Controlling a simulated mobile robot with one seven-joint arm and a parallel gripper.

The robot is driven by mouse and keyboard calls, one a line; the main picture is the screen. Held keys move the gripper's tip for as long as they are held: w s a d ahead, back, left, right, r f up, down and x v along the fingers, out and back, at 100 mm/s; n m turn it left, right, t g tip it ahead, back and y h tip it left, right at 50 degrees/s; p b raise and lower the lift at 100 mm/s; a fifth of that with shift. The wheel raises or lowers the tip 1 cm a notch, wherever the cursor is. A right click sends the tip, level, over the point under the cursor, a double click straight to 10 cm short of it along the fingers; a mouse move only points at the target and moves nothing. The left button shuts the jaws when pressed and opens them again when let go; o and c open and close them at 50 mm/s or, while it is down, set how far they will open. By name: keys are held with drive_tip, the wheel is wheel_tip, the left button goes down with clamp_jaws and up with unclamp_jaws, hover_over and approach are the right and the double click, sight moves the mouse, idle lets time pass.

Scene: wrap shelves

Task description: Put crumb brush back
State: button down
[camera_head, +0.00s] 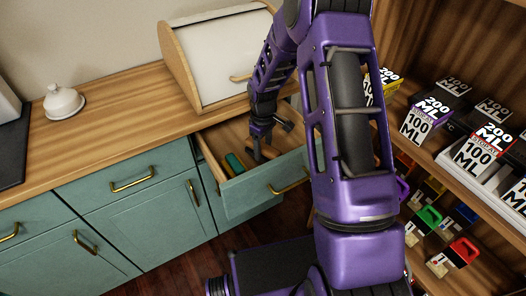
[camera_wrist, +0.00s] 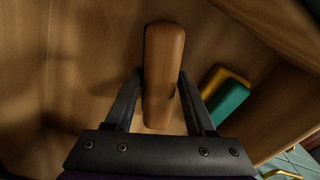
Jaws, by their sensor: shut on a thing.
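The crumb brush (camera_wrist: 164,62), seen as a long tan wooden block or handle, stands between the fingers of my gripper (camera_wrist: 160,85) in the wrist view. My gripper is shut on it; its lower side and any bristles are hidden. In the head view my gripper (camera_head: 258,148) reaches down into the open drawer (camera_head: 250,192), and the brush is hard to make out there. The drawer's wooden floor (camera_wrist: 85,70) lies beneath the brush. I cannot tell whether the brush touches the floor.
A green and yellow item (camera_head: 234,164) lies in the drawer, to the right of my gripper in the wrist view. A bread box (camera_head: 220,55) and a white lidded dish (camera_head: 63,102) stand on the counter (camera_head: 120,117). Shelves with several boxes (camera_head: 480,150) are at right.

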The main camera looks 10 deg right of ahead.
sight(263, 145)
drive_tip(key=shift+f, duration=0.45)
drive_tip(key=shift+f, duration=0.2)
drive_tip(key=shift+c, duration=1.2)
unclamp_jaws()
drive_tip(key=shift+r, duration=0.15)
wheel_tip(263, 145, up, 12)
drive_tip(key=shift+r+p, duration=0.1)
drive_tip(key=shift+p, duration=0.85)
